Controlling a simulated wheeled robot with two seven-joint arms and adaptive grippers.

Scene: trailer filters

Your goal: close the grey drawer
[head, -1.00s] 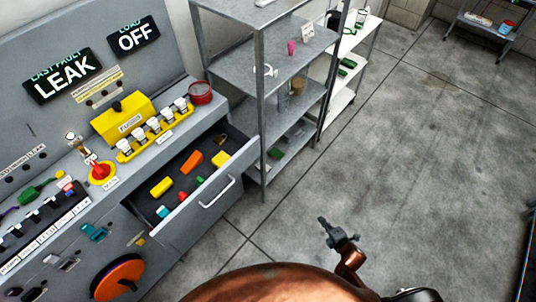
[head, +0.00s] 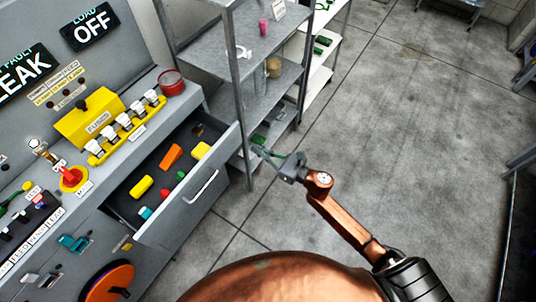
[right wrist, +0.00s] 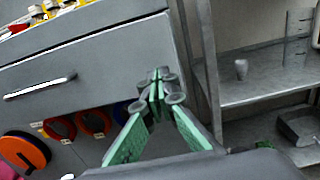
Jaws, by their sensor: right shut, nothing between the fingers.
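The grey drawer (head: 185,205) stands open from the grey console, with a light bar handle (head: 201,188) on its front. Inside lie several small coloured blocks, among them an orange one (head: 172,153) and yellow ones. My right gripper (head: 262,152) is shut and empty, to the right of the drawer front and apart from it in the head view. In the right wrist view the shut fingers (right wrist: 155,80) show in front of the right part of the drawer front (right wrist: 100,55); whether they touch it I cannot tell. My left gripper is not in view.
A grey metal shelf unit (head: 237,75) stands right beside the console, close to the drawer and my right gripper. A white shelf (head: 318,80) stands behind it. The concrete floor (head: 410,130) to the right is clear.

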